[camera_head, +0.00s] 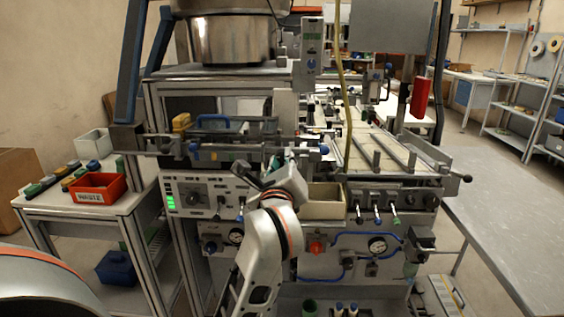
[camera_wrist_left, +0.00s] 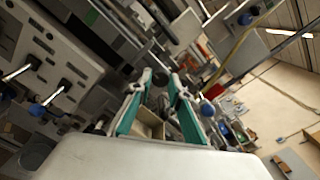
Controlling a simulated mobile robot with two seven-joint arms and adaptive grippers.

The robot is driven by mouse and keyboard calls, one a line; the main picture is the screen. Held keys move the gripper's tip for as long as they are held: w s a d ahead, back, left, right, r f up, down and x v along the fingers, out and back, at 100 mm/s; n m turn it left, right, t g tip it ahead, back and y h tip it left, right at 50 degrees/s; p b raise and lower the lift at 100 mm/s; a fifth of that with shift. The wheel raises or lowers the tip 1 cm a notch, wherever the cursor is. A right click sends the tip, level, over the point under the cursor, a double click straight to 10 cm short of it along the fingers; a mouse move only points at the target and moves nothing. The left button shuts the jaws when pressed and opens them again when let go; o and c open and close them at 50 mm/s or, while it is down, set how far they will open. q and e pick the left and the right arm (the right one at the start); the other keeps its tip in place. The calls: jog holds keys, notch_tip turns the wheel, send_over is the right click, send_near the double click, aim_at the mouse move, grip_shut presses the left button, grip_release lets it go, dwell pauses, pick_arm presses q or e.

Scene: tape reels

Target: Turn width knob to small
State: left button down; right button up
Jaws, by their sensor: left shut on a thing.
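My left gripper (camera_head: 274,172) is in front of the machine's middle, beside the control panel, just below the horizontal rail. In the left wrist view its two teal-padded fingers (camera_wrist_left: 160,98) reach toward the machine and are shut on a small part between their tips. That part is mostly hidden and looks dark; I take it to be the width knob, but its setting cannot be read. My right gripper is not in view.
The control panel (camera_head: 203,197) with dials and levers lies left of the gripper. A beige bin (camera_head: 324,209) is close on its right. A blue-ended knob (camera_head: 324,149) sits above. A red bin (camera_head: 98,189) stands on the left side table.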

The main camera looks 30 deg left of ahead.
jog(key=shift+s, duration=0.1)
pick_arm(q)
jog(key=c, duration=1.8)
grip_release()
jog(key=shift+c, duration=0.2)
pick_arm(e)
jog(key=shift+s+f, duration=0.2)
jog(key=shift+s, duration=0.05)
pick_arm(q)
jog(key=shift+s+d, duration=0.15)
jog(key=shift+s, duration=0.1)
jog(key=v, duration=0.7)
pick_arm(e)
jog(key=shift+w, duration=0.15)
